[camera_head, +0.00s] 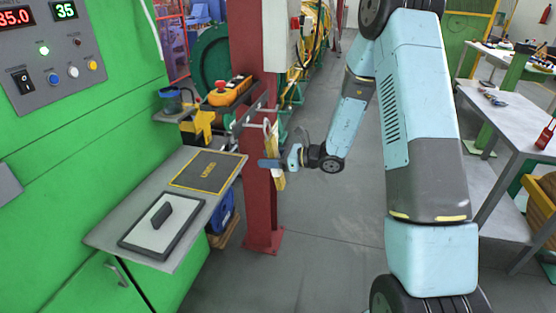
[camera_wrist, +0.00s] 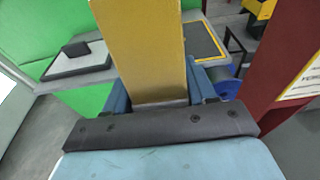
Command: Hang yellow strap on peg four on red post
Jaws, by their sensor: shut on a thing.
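The yellow strap (camera_wrist: 140,50) is held between my gripper's fingers (camera_wrist: 158,98) in the wrist view, a broad flat band running up out of the picture. In the head view my gripper (camera_head: 282,160) is beside the red post (camera_head: 262,212), at about mid-height, and a small pale yellow part of the strap (camera_head: 279,182) shows just below it. Grey pegs on a bracket (camera_head: 250,114) stick out from the post just above and left of my gripper. I cannot tell which is peg four. The red post is at the right in the wrist view (camera_wrist: 275,75).
A grey shelf (camera_head: 190,224) with a dark mat (camera_head: 208,170) and a framed white plate (camera_head: 160,226) projects from the green cabinet (camera_head: 75,150) left of the post. An orange-topped control box (camera_head: 232,90) is behind the pegs.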

